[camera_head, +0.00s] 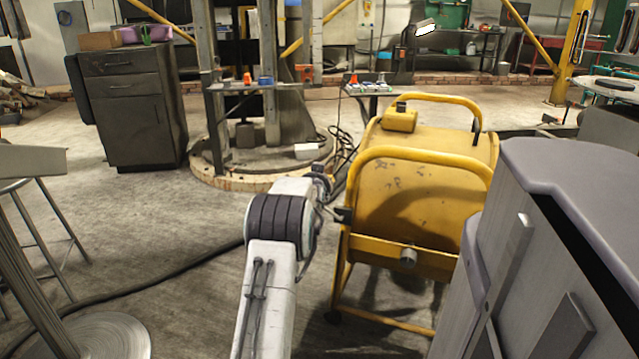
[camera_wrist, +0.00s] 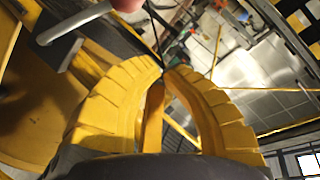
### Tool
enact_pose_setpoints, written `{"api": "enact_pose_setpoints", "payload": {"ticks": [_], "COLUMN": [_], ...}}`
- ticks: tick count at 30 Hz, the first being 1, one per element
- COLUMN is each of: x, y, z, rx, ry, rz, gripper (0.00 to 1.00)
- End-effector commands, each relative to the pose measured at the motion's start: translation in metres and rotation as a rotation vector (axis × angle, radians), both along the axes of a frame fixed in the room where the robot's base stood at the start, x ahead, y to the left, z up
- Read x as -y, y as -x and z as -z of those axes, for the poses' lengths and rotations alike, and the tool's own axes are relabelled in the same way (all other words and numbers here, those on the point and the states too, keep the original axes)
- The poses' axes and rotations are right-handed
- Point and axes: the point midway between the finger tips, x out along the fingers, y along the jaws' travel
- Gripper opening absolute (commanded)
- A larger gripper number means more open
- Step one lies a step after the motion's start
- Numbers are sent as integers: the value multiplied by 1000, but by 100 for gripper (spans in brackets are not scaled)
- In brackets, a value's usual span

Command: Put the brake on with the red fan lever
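In the wrist view, a bent grey lever (camera_wrist: 75,22) runs up to a red knob (camera_wrist: 128,3), cut by the top edge. It lies up and left of my gripper (camera_wrist: 164,72), with clear space between them in the picture. My gripper's two ridged yellow fingers curve together and look almost touching at the tips, with nothing seen held. In the head view, my white arm reaches towards the left side of a yellow machine (camera_head: 420,205). My fingers and the lever cannot be made out there, and I cannot tell the lever's depth from the fingers.
A purple-grey cabinet (camera_head: 560,230) stands close at right. A dark drawer cabinet (camera_head: 130,105) is at back left. A stool (camera_head: 40,225) stands at left. A black cable (camera_head: 170,268) crosses the floor. The floor (camera_head: 160,215) left of my arm is mostly open.

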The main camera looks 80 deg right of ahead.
Motion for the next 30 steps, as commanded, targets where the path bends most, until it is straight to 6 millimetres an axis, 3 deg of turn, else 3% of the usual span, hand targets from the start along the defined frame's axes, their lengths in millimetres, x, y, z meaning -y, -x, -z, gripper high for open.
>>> {"api": "enact_pose_setpoints", "payload": {"ticks": [15, 30], "x": [-55, -68], "y": [4, 5], "z": [-23, -25], "rx": [1, 1], "ry": [0, 1], "rz": [0, 0], "gripper": [0, 0]}}
